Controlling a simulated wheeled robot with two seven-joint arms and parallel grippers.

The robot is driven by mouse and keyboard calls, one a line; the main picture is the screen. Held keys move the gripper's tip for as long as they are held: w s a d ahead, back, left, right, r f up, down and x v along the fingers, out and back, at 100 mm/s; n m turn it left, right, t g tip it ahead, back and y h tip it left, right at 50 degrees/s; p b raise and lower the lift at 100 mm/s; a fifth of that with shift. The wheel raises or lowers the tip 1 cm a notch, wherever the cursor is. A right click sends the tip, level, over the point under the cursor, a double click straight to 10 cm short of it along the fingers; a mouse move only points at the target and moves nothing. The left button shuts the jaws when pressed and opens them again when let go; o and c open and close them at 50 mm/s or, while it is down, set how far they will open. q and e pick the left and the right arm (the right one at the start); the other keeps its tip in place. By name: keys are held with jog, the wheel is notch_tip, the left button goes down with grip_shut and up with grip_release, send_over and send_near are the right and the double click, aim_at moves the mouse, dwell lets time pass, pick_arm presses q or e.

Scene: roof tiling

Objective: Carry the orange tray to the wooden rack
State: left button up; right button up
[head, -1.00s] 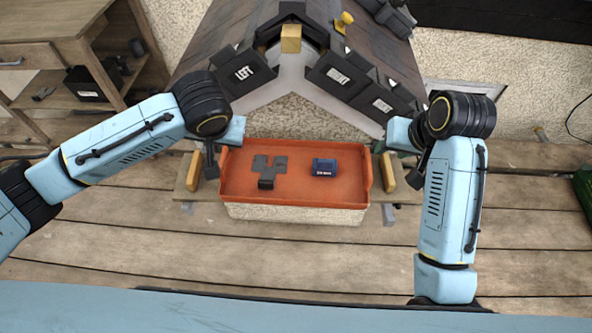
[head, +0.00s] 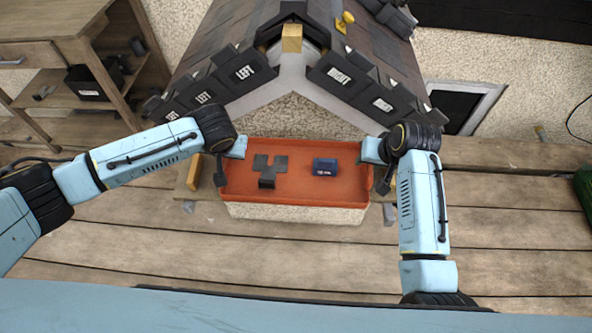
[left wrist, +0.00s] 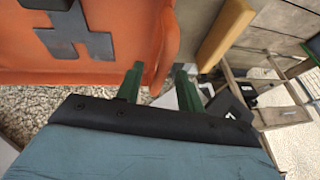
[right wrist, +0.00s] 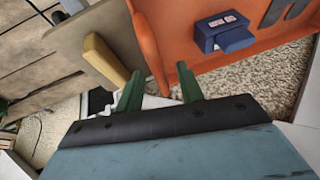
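The orange tray (head: 296,190) sits level in front of the small roof. My right gripper (right wrist: 160,70) is open likewise at the right end. I cannot tell whether the fingers touch the tray. In the head view, the fingers are mostly hidden by my wrists. The wooden rack (head: 62,52) stands at the upper left.
Yellow wooden blocks (head: 194,172) flank the tray on a board. The tiled roof (head: 232,50), with dark tiles marked LEFT and RIGHT, rises behind it. A black bin (head: 86,84) is on the rack's shelf. The plank floor (head: 300,255) in front is clear.

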pick_arm(q)
jog(key=shift+w+a+f, duration=0.15)
jog(key=shift+w+f, duration=0.15)
jog(key=shift+f, duration=0.35)
pick_arm(e)
jog(key=shift+x, duration=0.8)
pick_arm(q)
grip_shut()
pick_arm(e)
grip_shut()
